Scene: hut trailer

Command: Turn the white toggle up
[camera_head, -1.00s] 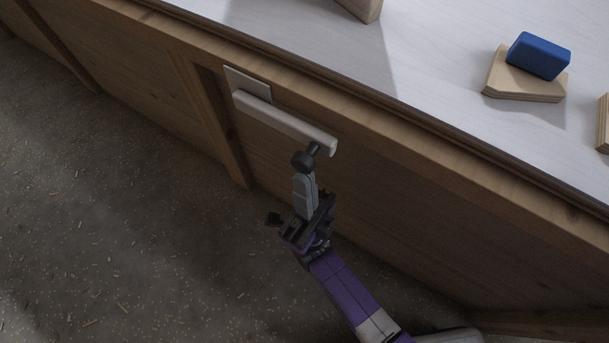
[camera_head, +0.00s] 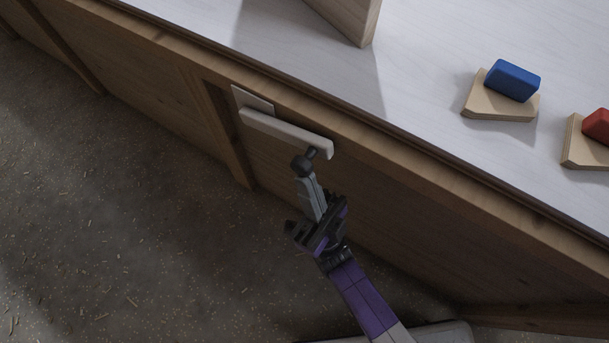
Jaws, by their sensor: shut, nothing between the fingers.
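The white toggle (camera_head: 285,132) is a long pale bar on a small plate (camera_head: 252,98) fixed to the wooden front of the bench, below the bench top. The bar sticks out from the plate and its free end points to the right. My gripper (camera_head: 309,155) is shut and empty, just below the bar's right end. Its dark tip overlaps the bar's lower edge in the picture; I cannot tell for sure whether they touch.
The white bench top (camera_head: 420,85) overhangs above the toggle. On it stand a wooden block (camera_head: 350,15), a blue block (camera_head: 512,80) on a wooden wedge (camera_head: 490,103), and a red block (camera_head: 597,125) on another wedge (camera_head: 582,152). The floor (camera_head: 110,220) at left is open.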

